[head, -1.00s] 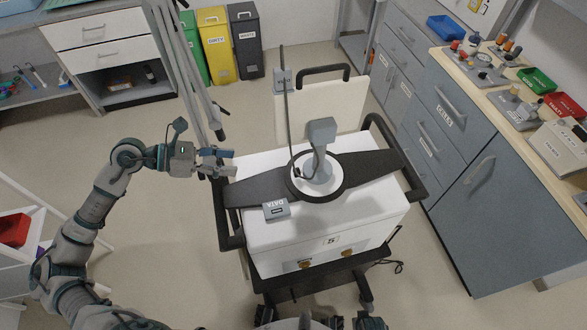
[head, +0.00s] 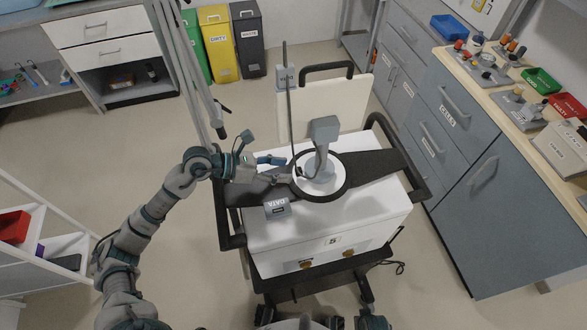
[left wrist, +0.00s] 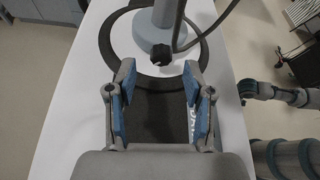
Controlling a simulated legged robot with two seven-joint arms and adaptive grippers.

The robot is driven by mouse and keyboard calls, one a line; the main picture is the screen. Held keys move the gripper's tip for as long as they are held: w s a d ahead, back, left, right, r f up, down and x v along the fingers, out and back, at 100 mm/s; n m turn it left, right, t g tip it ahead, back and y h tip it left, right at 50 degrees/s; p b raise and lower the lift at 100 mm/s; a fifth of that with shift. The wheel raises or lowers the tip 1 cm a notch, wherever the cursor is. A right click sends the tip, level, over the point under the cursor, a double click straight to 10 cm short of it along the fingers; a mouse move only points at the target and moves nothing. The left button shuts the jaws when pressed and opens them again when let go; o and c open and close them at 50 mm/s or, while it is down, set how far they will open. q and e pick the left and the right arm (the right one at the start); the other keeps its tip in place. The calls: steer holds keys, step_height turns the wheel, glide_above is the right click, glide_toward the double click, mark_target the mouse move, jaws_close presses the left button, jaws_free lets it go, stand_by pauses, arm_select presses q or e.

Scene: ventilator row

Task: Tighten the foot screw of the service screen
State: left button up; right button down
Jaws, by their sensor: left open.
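The service screen (head: 324,130) is a grey head on a short stem, standing on a round white foot with a black ring on top of the white unit (head: 300,235). Its foot screw (left wrist: 160,54) shows as a dark knob at the base of the stem in the left wrist view. My left gripper (head: 280,170) reaches in from the left, low over the black band of the unit. In the left wrist view my left gripper (left wrist: 160,72) is open, its blue-padded fingers apart and empty. The knob lies just beyond the fingertips, roughly centred between them. My right gripper is not seen.
A grey DATA block (head: 276,208) sits on the unit's front left. A thin upright pole (head: 288,110) and cable rise beside the screen. Black handles (head: 402,165) flank the unit. A counter with small parts (head: 500,75) stands right. Open floor lies left.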

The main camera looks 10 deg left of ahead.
mark_target(294, 178)
arm_select(q)
steer(key=shift+x, duration=1.95)
jaws_close()
